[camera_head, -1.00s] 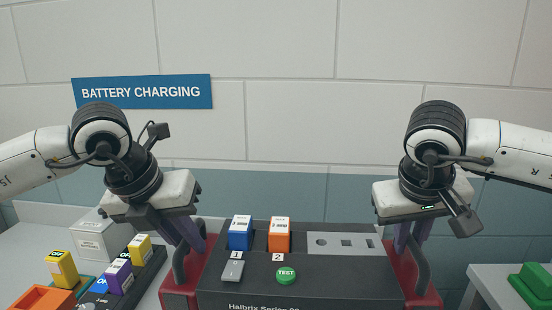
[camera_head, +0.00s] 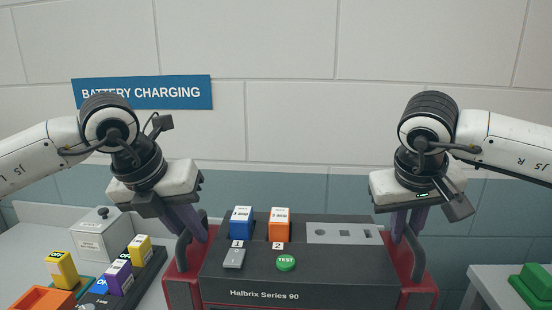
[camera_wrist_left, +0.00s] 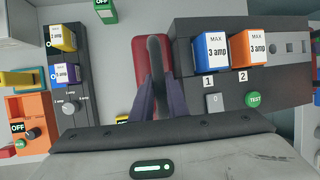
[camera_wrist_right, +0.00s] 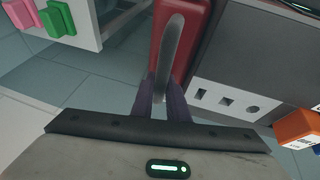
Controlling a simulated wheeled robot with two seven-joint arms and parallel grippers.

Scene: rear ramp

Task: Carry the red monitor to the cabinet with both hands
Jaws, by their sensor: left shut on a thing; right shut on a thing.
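The red monitor (camera_head: 300,285) has red sides, a dark front marked "Halbrix Series 90" and a handle at each side. It is low in the middle of the head view, roughly level. My left gripper (camera_head: 200,236) is shut on its left handle, which also shows in the left wrist view (camera_wrist_left: 157,62). My right gripper (camera_head: 404,234) is shut on its right handle, which also shows in the right wrist view (camera_wrist_right: 172,45). The monitor's underside is hidden. I cannot pick out the cabinet with certainty.
A pale stand (camera_head: 490,285) with a green block (camera_head: 535,285) is at right.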

